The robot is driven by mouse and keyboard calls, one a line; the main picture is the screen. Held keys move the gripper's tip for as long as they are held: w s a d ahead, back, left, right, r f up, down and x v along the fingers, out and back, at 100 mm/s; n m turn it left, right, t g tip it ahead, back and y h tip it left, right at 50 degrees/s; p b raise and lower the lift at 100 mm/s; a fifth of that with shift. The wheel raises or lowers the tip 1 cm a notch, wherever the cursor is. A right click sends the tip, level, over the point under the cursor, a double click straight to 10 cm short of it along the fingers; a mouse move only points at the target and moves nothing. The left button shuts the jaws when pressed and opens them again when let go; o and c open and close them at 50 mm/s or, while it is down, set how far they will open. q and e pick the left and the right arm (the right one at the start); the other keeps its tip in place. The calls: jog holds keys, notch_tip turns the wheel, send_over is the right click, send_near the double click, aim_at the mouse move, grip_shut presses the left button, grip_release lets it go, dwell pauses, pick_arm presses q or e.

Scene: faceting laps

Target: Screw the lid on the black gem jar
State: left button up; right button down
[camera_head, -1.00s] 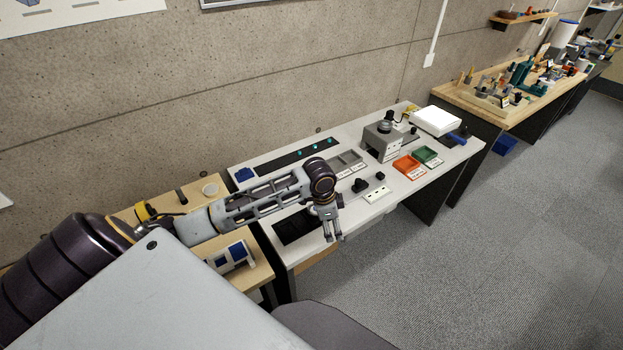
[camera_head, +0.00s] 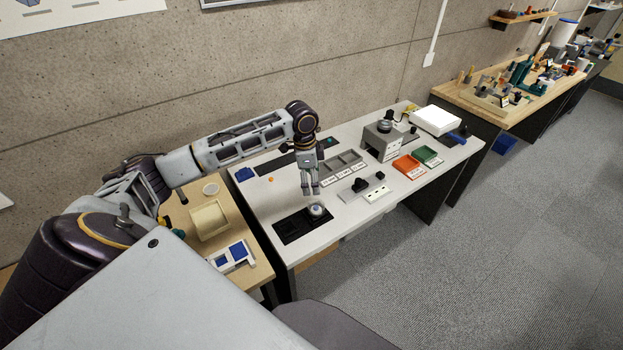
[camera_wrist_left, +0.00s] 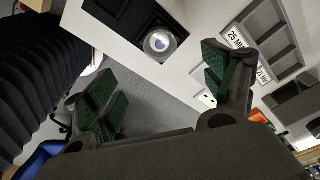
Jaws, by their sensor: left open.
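A small round jar (camera_head: 317,210) stands at the right end of a black tray (camera_head: 290,228) near the front left of the white bench. In the left wrist view the jar (camera_wrist_left: 160,43) shows a pale rim and something blue inside. My left gripper (camera_head: 311,191) points down just above and behind the jar in the head view, open and empty. In the left wrist view its green-padded fingers (camera_wrist_left: 165,88) are spread wide, with the jar beyond them. I cannot tell which thing is the lid. My right gripper is not in view.
Black knob-like pieces (camera_head: 361,184) and a white holed block (camera_head: 377,193) lie to the right. Grey labelled trays (camera_head: 343,167), a grey machine (camera_head: 381,143), and orange (camera_head: 407,166) and green bins stand farther right. A wooden table (camera_head: 178,214) adjoins on the left.

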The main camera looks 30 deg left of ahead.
aim_at(316, 205)
pick_arm(q)
jog(key=shift+f, duration=0.15)
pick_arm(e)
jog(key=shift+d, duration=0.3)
pick_arm(q)
jog(key=f, duration=0.4)
jog(key=d+f, duration=0.1)
jog(key=f, duration=0.4)
jog(key=w+f, duration=0.1)
jog(key=f, duration=0.3)
jog(key=shift+d+f, duration=0.2)
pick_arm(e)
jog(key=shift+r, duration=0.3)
pick_arm(q)
jog(key=shift+c, duration=0.6)
jog(key=c, duration=0.9)
jog(key=shift+p, duration=0.3)
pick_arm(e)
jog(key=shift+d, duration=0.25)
